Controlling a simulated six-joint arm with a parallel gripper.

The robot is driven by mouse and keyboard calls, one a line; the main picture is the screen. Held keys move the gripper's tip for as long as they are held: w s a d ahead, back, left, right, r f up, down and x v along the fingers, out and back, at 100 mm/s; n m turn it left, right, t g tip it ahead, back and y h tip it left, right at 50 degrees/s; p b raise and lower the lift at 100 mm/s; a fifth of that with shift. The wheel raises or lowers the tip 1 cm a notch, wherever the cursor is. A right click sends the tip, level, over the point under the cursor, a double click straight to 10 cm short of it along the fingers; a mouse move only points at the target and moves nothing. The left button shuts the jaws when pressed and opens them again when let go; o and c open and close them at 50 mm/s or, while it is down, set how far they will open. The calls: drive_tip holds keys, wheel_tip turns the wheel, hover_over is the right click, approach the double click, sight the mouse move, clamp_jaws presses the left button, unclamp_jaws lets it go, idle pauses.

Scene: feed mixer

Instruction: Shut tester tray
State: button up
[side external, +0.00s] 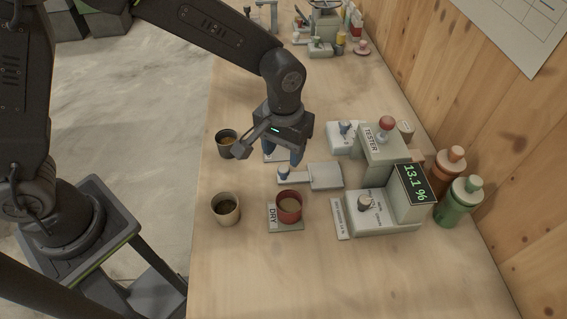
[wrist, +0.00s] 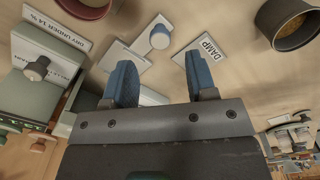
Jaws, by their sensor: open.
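The tester (side external: 383,152) is a grey-green box labelled TESTER with a red knob on top. In the wrist view the tray knob (wrist: 160,37) shows pale beyond the fingertips, and part of the tray is hidden behind the fingers. My gripper (side external: 297,157) is open and empty, blue fingers pointing down, just above and beside the knob. In the wrist view the fingers (wrist: 160,62) stand wide apart with nothing between them.
A tan cup (side external: 226,210) and a dark cup (side external: 226,146) stand at left. A DAMP plate (wrist: 212,48) lies near the fingers. The display (side external: 416,183) reads 13.1 %. Bottles (side external: 459,204) line the wall.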

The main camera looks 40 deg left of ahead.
sight(284, 168)
drive_tip(key=shift+f, duration=2.5)
clamp_jaws()
